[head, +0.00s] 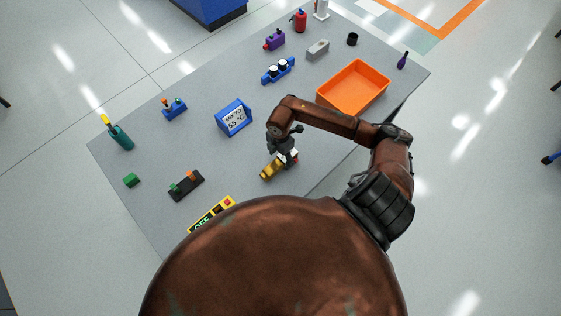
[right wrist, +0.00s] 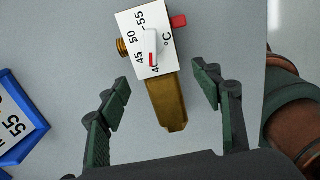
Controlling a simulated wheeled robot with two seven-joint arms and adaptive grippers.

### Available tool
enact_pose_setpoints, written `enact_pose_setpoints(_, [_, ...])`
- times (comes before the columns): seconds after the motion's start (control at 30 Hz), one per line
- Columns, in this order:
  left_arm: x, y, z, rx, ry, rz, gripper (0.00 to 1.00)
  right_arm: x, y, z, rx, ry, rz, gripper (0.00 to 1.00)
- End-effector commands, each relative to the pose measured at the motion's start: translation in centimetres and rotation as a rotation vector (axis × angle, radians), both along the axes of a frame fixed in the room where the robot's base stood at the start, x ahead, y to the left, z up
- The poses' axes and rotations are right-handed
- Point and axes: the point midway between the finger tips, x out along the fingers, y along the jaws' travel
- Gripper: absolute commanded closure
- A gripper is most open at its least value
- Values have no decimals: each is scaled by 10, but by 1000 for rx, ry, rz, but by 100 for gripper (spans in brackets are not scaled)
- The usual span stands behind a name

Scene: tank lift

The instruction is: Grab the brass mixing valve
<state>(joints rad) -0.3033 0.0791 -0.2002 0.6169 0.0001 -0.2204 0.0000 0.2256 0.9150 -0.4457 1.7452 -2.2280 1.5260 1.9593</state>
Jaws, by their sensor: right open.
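The brass mixing valve (head: 270,171) lies on the grey table, partly hidden by my right gripper (head: 284,155) in the head view. In the right wrist view the valve's brass body (right wrist: 167,103) points down between the two green-padded fingers. Its white dial plate (right wrist: 148,42) carries temperature marks, a white pointer and a red tab. My right gripper (right wrist: 160,100) is open, one finger on each side of the brass body, with visible gaps on both sides. My left gripper is not in view.
A blue sign (head: 233,118) reading "MIX TO 55 °C" stands left of the valve. An orange tray (head: 353,108) sits to the upper right. A black block with coloured parts (head: 187,186) and a yellow "OFF" panel (head: 212,213) lie to the lower left.

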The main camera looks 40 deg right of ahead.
Motion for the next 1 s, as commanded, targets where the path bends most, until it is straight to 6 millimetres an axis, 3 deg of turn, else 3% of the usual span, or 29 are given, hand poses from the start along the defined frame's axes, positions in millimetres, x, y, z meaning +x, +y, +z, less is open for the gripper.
enact_pose_setpoints(0.23, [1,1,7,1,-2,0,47,0,-3,-34,3,3,-2,41])
enact_pose_setpoints(0.53, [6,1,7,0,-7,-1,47,0,-3,-39,2,1,0,41])
enact_pose_setpoints(1.0, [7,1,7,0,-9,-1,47,0,-3,-39,2,1,0,73])
